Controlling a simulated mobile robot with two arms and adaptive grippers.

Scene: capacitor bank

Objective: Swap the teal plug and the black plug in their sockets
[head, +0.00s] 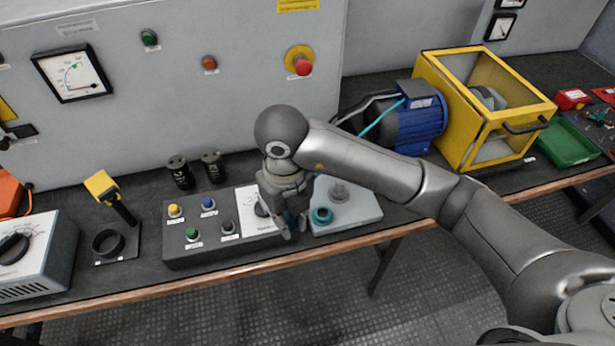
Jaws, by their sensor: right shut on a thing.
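My right gripper (289,222) points down at the right end of a dark control box. It is shut on a teal piece, which looks like the teal plug (289,215); the fingers hide most of it. A teal ring-shaped piece (321,215) sits on a pale grey plate (358,212) just right of the gripper. A grey post (338,192) stands behind that ring on the plate. I cannot tell for sure which piece is the black plug; a dark knob-like piece (228,228) sits on the control box (215,252). My left gripper is not in view.
Two black cylinders (180,172) stand behind the control box. A yellow-handled tool (103,188) and a white dial unit (35,255) are at left. A blue motor (412,120), yellow cage (470,140) and green tray (568,143) are at right. My right arm crosses above the bench.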

